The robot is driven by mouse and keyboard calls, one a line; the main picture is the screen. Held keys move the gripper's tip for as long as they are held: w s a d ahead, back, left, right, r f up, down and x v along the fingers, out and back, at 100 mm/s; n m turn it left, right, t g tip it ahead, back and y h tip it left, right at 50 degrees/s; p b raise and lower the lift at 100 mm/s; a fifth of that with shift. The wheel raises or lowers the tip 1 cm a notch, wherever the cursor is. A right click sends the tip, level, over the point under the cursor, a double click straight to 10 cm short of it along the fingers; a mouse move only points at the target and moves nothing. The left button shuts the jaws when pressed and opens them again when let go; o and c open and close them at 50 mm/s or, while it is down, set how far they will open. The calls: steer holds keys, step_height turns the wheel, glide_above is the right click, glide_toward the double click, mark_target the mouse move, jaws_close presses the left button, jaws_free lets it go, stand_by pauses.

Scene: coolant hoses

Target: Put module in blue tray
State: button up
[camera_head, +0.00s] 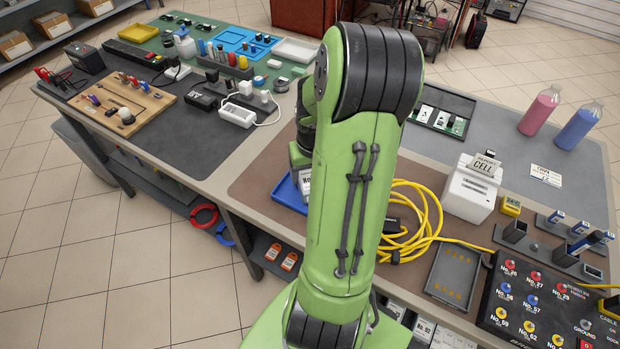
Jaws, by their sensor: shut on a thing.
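A blue tray (284,194) lies on the brown mat, just left of my green arm, which covers most of it. A small white piece with dark lettering (305,180) shows at the tray, partly cut off by my arm; I cannot tell whether it is the module. Another, lighter blue tray (229,33) with small parts stands on the far left bench.
A yellow cable coil (432,222) lies right of my arm, near a grey tray (470,252). A white CELL device (470,190), a dark socket panel (545,310) and two bottles (541,108) stand further right. Brown mat left of the blue tray is clear.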

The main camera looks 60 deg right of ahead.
steer(key=shift+f, duration=0.75)
steer(key=shift+f, duration=0.2)
steer(key=o, duration=1.6)
steer(key=shift+o, duration=0.2)
steer(key=shift+r, duration=0.1)
step_height(320, 180, up, 12)
steer(key=s+a+p, duration=0.1)
steer(key=s+p, duration=0.1)
steer(key=p, duration=0.2)
steer(key=w+a+r+n+t+h, duration=0.1)
steer(key=w+a+r+n, duration=0.1)
steer(key=a+r, duration=0.35)
steer(key=w+a+r+n, duration=0.1)
steer(key=a+r+n, duration=0.1)
steer(key=a, duration=0.7)
steer(key=s+a+r+n+t+y, duration=0.1)
steer(key=s+a+n, duration=0.1)
steer(key=a, duration=0.3)
steer(key=s+a+r+n+t+y, duration=0.1)
steer(key=s+a+r+t, duration=0.1)
steer(key=s+a, duration=0.2)
steer(key=a, duration=0.2)
steer(key=shift+s+a+n, duration=0.3)
steer(key=shift+s+n, duration=0.1)
